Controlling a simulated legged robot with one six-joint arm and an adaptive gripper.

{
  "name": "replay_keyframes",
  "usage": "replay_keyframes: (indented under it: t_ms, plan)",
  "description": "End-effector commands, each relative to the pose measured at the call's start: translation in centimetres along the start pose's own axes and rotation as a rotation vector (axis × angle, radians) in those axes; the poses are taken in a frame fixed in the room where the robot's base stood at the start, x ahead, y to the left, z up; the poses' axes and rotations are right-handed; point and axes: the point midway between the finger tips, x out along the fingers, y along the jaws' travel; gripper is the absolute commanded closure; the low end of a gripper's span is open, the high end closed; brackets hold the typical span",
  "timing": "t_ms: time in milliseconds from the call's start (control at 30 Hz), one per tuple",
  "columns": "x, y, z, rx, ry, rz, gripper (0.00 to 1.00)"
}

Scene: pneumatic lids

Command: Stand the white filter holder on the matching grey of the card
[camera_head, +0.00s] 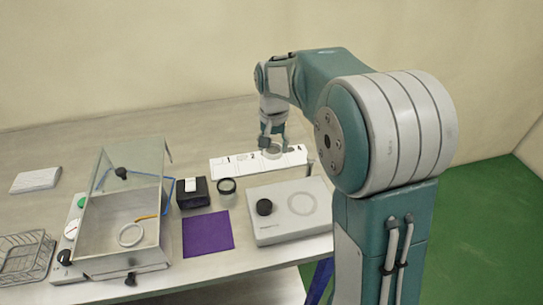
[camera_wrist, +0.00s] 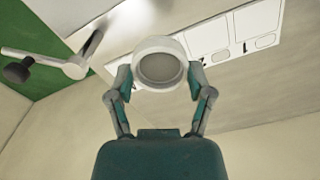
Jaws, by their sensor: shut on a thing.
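The white filter holder (camera_wrist: 160,48) is a round ring with a grey disc inside, held between the two fingers of my gripper (camera_wrist: 160,80). In the head view my gripper (camera_head: 272,140) points down over the white card, with the holder (camera_head: 273,154) at its fingertips. The card (camera_head: 220,168) is a long white strip with numbered patches; 1, 2 and 4 are readable. The holder and fingers cover the area between 2 and 4. In the wrist view the card (camera_wrist: 206,38) lies behind the holder. I cannot tell whether the holder touches it.
A pale flat device (camera_head: 290,228) with a black knob stands in front of the card. A black ring (camera_head: 227,185), a black box (camera_head: 193,193) and a purple mat (camera_head: 207,234) lie left of it. A lidded chamber (camera_head: 120,205) and wire basket (camera_head: 25,256) are farther left.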

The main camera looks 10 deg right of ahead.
Motion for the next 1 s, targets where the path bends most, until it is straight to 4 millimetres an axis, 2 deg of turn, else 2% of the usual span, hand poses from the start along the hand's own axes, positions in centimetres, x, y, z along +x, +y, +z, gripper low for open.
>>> replay_keyframes:
  t_ms: [33,200,367,567,733,1000]
  plan:
    - [0.6,-0.1,-1.1,0.002,-0.002,0.0,0.71]
    - [3.7,-0.7,-3.4,0.0,-0.002,0.003,0.71]
    - [5.4,-1.0,-4.8,0.0,0.001,0.002,0.71]
    - [6.7,-1.1,-5.8,0.0,0.0,0.002,0.71]
    - [9.2,-1.0,-5.7,0.0,-0.001,0.001,0.71]
    - [9.4,-1.1,-5.6,-0.001,0.001,0.002,0.71]
